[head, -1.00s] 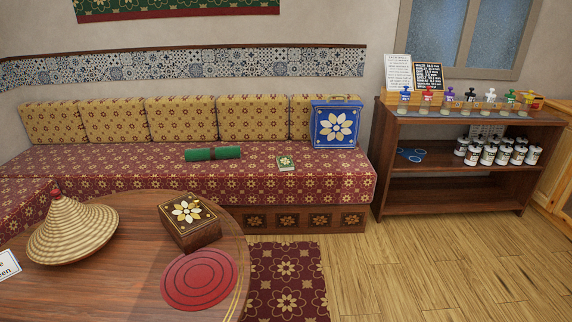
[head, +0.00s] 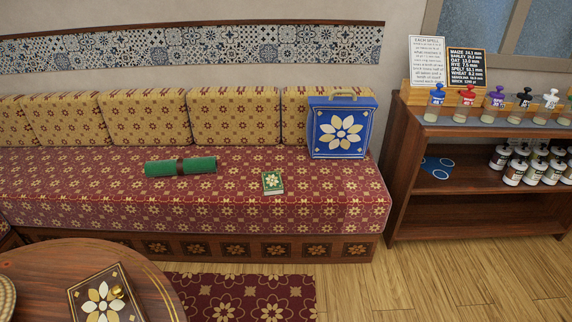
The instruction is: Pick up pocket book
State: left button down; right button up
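The pocket book (head: 272,183) is a small green book with a pale flower on its cover. It lies flat on the red patterned seat of the bench (head: 330,205), near the front edge. A green roll with a dark band (head: 180,167) lies to its left, and a blue box with a flower and a handle (head: 340,128) stands behind it to the right. Neither of my grippers is in view.
A round wooden table (head: 40,265) with a dark flower-topped box (head: 104,298) is at the lower left. A wooden shelf (head: 470,212) with bottles and jars stands at the right. A patterned rug (head: 245,295) and open wood floor (head: 370,290) lie before the bench.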

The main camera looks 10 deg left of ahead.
aim_at(273, 184)
jog(key=u, duration=0.35)
jog(key=i, duration=1.8)
jog(key=u, duration=0.4)
